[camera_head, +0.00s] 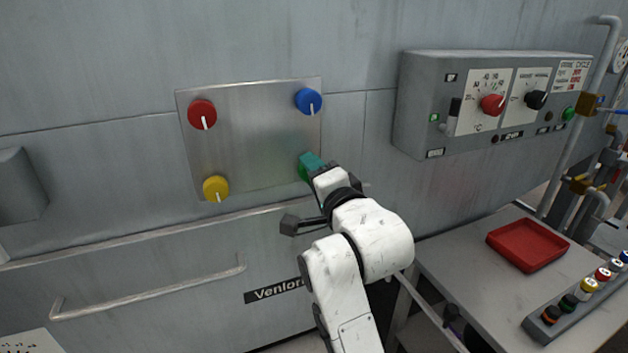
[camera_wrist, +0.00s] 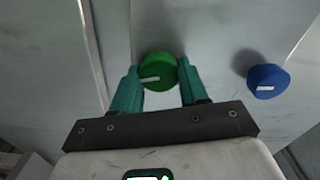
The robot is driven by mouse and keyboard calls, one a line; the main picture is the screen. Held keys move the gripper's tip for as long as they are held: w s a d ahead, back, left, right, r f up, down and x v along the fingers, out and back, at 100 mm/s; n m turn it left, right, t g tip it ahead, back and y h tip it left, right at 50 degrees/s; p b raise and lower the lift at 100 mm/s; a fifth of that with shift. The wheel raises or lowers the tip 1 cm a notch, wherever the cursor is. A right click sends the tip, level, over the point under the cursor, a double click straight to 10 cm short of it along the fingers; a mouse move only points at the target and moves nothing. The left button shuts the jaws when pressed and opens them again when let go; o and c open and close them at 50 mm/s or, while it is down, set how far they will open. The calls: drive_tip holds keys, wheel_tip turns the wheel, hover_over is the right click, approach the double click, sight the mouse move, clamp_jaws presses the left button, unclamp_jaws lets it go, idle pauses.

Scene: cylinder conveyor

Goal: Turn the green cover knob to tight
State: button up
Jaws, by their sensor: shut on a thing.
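The green cover knob (camera_wrist: 158,70) sits at the lower right corner of a square metal cover plate (camera_head: 250,135). In the wrist view its white mark lies nearly level, pointing left. My gripper (camera_wrist: 160,92) has its teal fingers on either side of the knob and is shut on it. In the head view my gripper (camera_head: 311,164) hides most of the green knob (camera_head: 303,172), and its mark cannot be seen there.
Red (camera_head: 202,113), blue (camera_head: 308,100) and yellow (camera_head: 216,188) knobs sit at the plate's other corners; their white marks point roughly down. A control box (camera_head: 425,100) juts out at right. Below it, a table holds a red tray (camera_head: 527,245). A handle (camera_head: 150,292) is lower left.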

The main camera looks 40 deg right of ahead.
drive_tip(key=shift+f+m+b, duration=0.1)
drive_tip(key=shift+m+b, duration=0.35)
drive_tip(key=shift+m, duration=0.55)
drive_tip(key=o, duration=1.1)
drive_tip(key=shift+c, duration=0.2)
drive_tip(key=shift+s, duration=0.1)
drive_tip(key=v, duration=1)
drive_tip(key=shift+s+p, duration=0.3)
drive_tip(key=shift+p, duration=0.05)
drive_tip(key=shift+a, duration=0.1)
